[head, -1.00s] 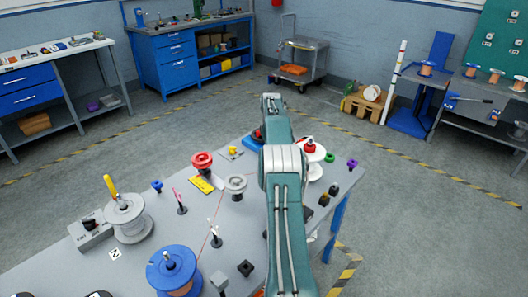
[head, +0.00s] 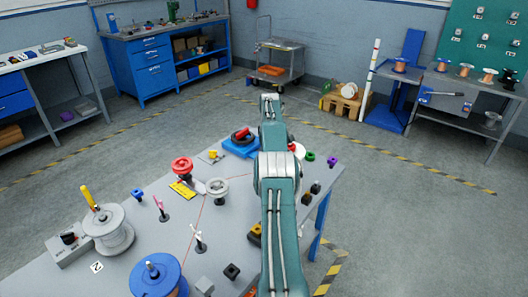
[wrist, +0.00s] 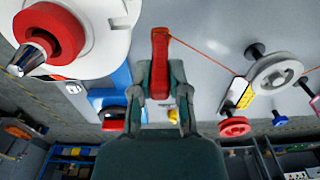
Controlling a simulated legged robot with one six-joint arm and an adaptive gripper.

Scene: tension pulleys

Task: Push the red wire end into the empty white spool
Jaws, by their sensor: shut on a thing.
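The white spool (wrist: 95,35) with a red hub and a dark metal-tipped post fills the upper left of the wrist view. In the head view, only a sliver of its white rim (head: 299,151) shows beside my arm. My gripper (wrist: 162,92) is shut on the red wire end (wrist: 159,62), a red block standing up between the fingers. The wire end is right of the spool's rim in the wrist view and looks apart from it. The thin red wire (wrist: 205,54) runs from it toward a grey pulley (wrist: 275,78). My arm hides the gripper in the head view.
A blue unit with a red and black top (head: 240,142) stands near the spool. The grey pulley, a red wheel (head: 182,167) and small posts stand on the grey table. A wire-wound spool (head: 108,230) and a blue spool (head: 157,275) are at the front left.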

